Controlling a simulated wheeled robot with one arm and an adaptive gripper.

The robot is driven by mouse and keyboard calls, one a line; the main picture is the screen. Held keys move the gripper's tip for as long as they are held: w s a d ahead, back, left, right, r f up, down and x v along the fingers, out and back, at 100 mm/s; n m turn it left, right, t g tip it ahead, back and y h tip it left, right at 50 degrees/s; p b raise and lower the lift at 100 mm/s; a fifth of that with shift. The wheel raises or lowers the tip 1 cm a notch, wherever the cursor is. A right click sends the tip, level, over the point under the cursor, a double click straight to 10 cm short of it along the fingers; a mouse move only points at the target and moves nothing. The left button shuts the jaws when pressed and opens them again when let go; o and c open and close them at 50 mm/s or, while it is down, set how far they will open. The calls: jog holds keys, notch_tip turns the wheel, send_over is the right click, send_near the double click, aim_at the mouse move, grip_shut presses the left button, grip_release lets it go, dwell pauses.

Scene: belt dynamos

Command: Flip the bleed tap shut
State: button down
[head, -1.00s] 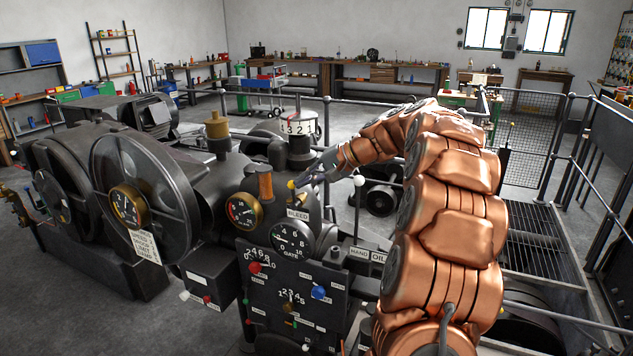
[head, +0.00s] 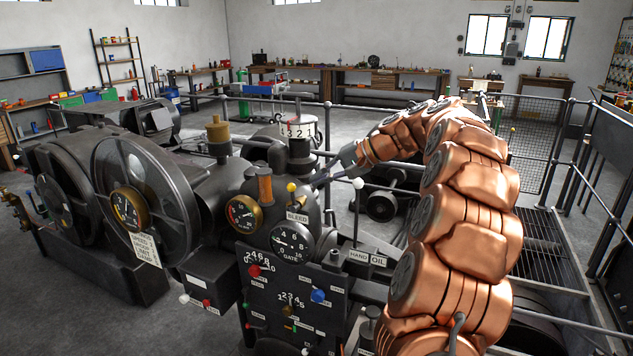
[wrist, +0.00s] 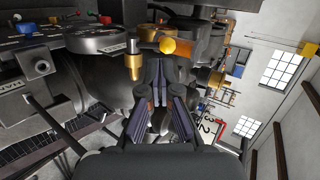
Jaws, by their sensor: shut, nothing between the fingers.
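The bleed tap (head: 291,188) shows a yellow ball on a short stem above the BLEED plate (head: 297,217). In the head view the stem looks roughly upright. In the wrist view the yellow ball (wrist: 168,46) is just beyond my fingertips, with a brass fitting (wrist: 134,62) to its left. My gripper (head: 314,183) is shut and empty, a little right of the ball in the head view. The gripper also shows in the wrist view (wrist: 162,66), its fingers pointing toward the ball. I cannot tell whether the fingertips touch it.
A white-knobbed lever (head: 358,184) stands right of my gripper. A numbered white drum (head: 298,129) is behind. Railings and a floor grating lie to the right.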

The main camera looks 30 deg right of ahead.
jog(key=b+v, duration=0.1)
jog(key=v, duration=0.8)
jog(key=shift+w+r+b, duration=0.35)
jog(key=shift+r+b, duration=0.05)
jog(key=shift+a, duration=0.1)
jog(key=a+f+n+g, duration=0.2)
jog(key=a+f+g, duration=0.1)
jog(key=a, duration=1.2)
jog(key=s+a+f+n+g+h, duration=0.1)
jog(key=s+a+f+n+g, duration=0.1)
jog(key=s+a+f, duration=0.35)
jog(key=s+a+f+n+g+h, duration=0.1)
jog(key=s+a+f+g, duration=0.15)
jog(key=a, duration=0.65)
jog(key=s+f+n+g+h, duration=0.1)
jog(key=s+f+h, duration=0.1)
jog(key=s+f, duration=0.3)
jog(key=s+f+n+h, duration=0.2)
jog(key=s+f, duration=0.2)
jog(key=s, duration=0.7)
jog(key=s+f+n+g+h, duration=0.1)
jog(key=s+f, duration=0.4)
jog(key=s, duration=0.3)
jog(key=shift+a+f+g+h, duration=0.35)
jog(key=shift+a+h, duration=0.05)
jog(key=shift+a, duration=0.1)
